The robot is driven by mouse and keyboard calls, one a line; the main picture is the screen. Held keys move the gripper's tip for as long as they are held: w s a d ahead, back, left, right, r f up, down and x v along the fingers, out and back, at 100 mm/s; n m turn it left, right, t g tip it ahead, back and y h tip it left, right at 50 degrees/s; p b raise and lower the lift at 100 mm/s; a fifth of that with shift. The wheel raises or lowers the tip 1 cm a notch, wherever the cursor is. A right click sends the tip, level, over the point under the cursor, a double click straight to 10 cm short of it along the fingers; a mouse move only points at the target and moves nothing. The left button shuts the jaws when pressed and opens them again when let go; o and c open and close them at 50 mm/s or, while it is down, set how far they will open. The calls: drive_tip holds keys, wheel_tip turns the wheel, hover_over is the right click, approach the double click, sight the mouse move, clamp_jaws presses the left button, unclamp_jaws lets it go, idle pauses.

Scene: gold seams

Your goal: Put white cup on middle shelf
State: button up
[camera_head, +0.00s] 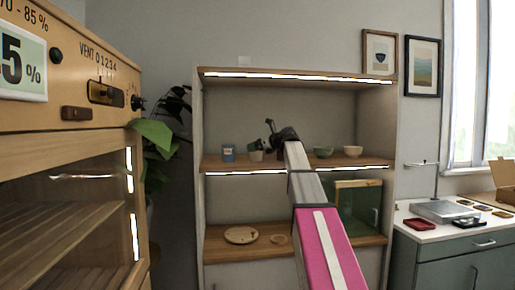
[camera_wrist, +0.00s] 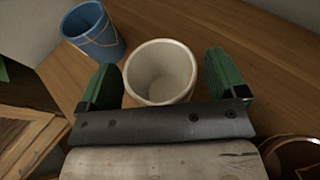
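The white cup (camera_wrist: 160,72) stands upright between the two green fingers of my gripper (camera_wrist: 164,75) in the wrist view. The fingers are apart, with a narrow gap visible at the right finger; contact on the left is unclear. In the head view the white cup (camera_head: 256,155) is small and partly covered by my gripper (camera_head: 268,140). It is at the middle shelf (camera_head: 220,165), right of a blue cup (camera_head: 228,153). The wrist view shows the cup over a brown wooden surface (camera_wrist: 255,50); whether its base touches is hard to tell.
The blue cup (camera_wrist: 93,30) is close to the left finger. A round wooden plate (camera_head: 240,235) lies below. A wooden cabinet (camera_head: 75,150) fills the left.

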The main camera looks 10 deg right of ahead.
drive_tip(key=shift+r, duration=0.15)
drive_tip(key=v, duration=1.2)
